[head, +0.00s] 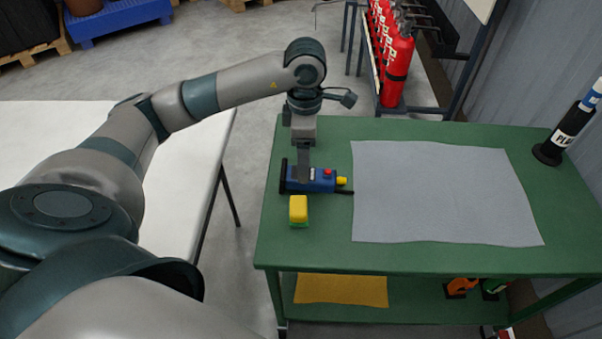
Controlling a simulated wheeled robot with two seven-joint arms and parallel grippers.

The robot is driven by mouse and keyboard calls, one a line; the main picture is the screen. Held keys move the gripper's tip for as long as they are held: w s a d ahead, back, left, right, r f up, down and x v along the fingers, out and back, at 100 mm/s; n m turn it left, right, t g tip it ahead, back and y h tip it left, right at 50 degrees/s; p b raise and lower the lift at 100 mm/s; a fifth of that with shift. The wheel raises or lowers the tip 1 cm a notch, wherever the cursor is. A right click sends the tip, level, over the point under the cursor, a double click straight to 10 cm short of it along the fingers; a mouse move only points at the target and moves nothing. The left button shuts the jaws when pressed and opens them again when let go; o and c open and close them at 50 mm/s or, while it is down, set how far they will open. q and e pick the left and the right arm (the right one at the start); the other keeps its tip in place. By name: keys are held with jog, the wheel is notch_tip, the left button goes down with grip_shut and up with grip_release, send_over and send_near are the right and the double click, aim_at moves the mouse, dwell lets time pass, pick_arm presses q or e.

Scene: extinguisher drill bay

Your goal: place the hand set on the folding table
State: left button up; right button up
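The hand set (322,183), a blue handheld unit with a red button, a yellow knob and a short dark antenna, lies on its side at the left of the green workbench (450,262). My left gripper (304,176) points down at the hand set, its fingers overlapping the blue body. They line up one behind the other, so I cannot tell whether they are closed on it. The white folding table (190,180) is at the left, partly hidden by my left arm. My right gripper is out of view.
A yellow-and-green sponge (298,209) sits just in front of the hand set. A grey cloth (440,190) covers the bench's middle. A black cylinder with a blue-and-white top (566,132) stands at the right. Red extinguishers (397,70) stand behind. A floor gap separates bench and folding table.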

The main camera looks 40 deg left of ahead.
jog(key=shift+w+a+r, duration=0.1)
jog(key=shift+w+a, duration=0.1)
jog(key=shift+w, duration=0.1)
pick_arm(q)
jog(key=shift+f, duration=0.55)
notch_tip(320, 180, down, 3)
jog(key=shift+s+d+f+p, duration=0.1)
jog(key=shift+p, duration=0.5)
jog(key=shift+f, duration=0.5)
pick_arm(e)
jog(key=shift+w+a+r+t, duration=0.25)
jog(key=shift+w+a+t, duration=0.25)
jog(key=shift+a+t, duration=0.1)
pick_arm(q)
jog(key=c, duration=1.6)
jog(key=shift+r, duration=0.1)
